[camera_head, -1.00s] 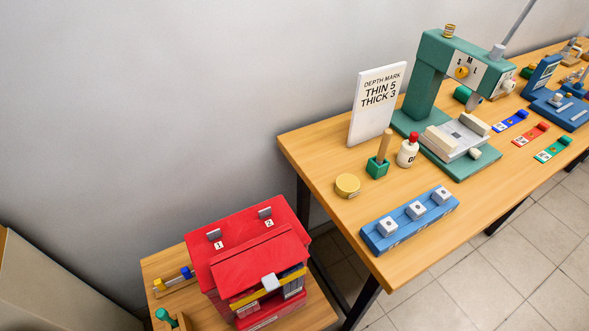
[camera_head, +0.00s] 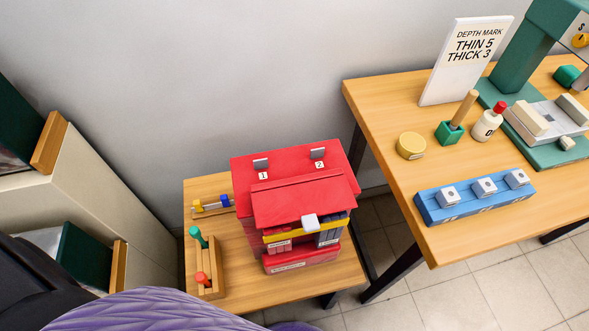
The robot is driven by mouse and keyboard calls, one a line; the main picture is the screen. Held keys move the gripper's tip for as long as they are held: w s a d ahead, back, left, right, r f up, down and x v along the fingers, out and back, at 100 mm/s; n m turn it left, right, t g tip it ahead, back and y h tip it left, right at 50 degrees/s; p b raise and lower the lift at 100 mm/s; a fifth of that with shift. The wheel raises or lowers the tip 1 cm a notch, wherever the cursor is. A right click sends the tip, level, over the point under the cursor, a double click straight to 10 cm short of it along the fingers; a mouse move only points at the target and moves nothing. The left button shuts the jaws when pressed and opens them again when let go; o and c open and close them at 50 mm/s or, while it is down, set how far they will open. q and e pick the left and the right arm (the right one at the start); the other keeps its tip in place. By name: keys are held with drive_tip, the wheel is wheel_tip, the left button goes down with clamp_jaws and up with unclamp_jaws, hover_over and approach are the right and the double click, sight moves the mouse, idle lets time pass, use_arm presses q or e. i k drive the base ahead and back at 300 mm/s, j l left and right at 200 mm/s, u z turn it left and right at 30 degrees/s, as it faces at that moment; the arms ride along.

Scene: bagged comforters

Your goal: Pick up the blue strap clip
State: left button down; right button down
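A small blue piece (camera_head: 225,200) stands beside a yellow piece (camera_head: 197,204) on a small holder at the back left of the low wooden table. It may be the blue strap clip, but it is too small to tell. Neither gripper shows in this view.
A red box (camera_head: 290,205) with slots marked 1 and 2 fills the middle of the low table (camera_head: 230,258). A wooden rack (camera_head: 208,265) holds green and red pegs. The higher table (camera_head: 385,120) at right carries a blue block rack (camera_head: 455,212) and green machine.

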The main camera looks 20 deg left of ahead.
sight(225, 200)
drive_tip(key=u, duration=1.4)
drive_tip(key=j+z, duration=0.45)
drive_tip(key=k+j+z, duration=0.1)
drive_tip(key=j+z, duration=0.4)
drive_tip(key=k+j+z, duration=0.2)
drive_tip(key=j+z, duration=0.25)
drive_tip(key=j, duration=0.15)
